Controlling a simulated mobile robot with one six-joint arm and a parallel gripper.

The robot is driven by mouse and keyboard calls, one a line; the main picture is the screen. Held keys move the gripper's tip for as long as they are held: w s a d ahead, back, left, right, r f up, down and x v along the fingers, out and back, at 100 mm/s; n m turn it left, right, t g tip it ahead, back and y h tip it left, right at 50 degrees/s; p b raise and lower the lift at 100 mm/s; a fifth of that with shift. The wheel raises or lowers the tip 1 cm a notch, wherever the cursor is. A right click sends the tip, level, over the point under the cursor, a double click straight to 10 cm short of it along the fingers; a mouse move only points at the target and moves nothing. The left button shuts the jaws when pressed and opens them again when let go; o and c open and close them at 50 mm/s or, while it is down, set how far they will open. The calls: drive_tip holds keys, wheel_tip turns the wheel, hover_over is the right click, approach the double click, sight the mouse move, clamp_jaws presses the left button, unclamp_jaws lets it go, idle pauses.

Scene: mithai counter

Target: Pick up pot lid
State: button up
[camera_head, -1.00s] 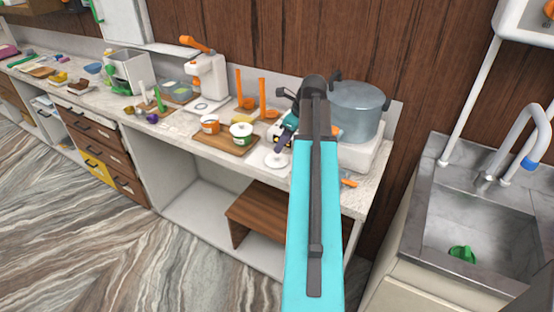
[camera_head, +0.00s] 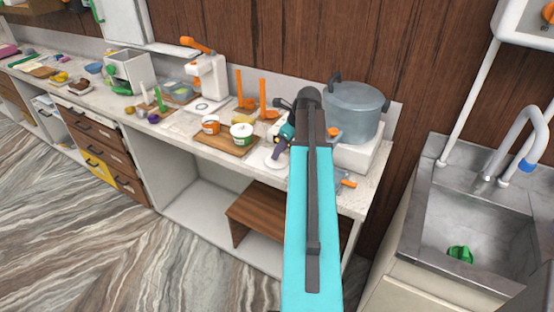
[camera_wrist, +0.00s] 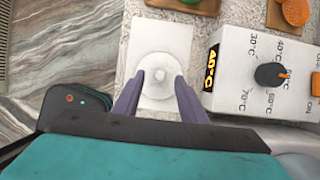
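A white round disc with a small raised knob in its middle (camera_wrist: 158,99) lies on a pale rectangular base (camera_wrist: 171,35); it looks like the pot lid, though I cannot be sure. In the head view the disc (camera_head: 272,161) is near the counter's front edge, partly covered by my gripper. My gripper (camera_wrist: 160,79) has its two purple fingers apart, one on each side of the disc's middle, with nothing held. I cannot tell whether they touch it. In the head view my gripper (camera_head: 279,148) points down at the disc. A grey-blue pot (camera_head: 352,112) stands to the right.
A white heater (camera_wrist: 237,75) with a 40°C display and dark knob is right of the disc. A wooden board (camera_head: 213,141) with two small tubs (camera_head: 241,133) lies to the left. A steel sink (camera_head: 480,225) is at the far right. The counter's front edge is close.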

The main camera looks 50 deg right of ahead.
drive_tip(key=shift+x, duration=1.3)
clamp_jaws()
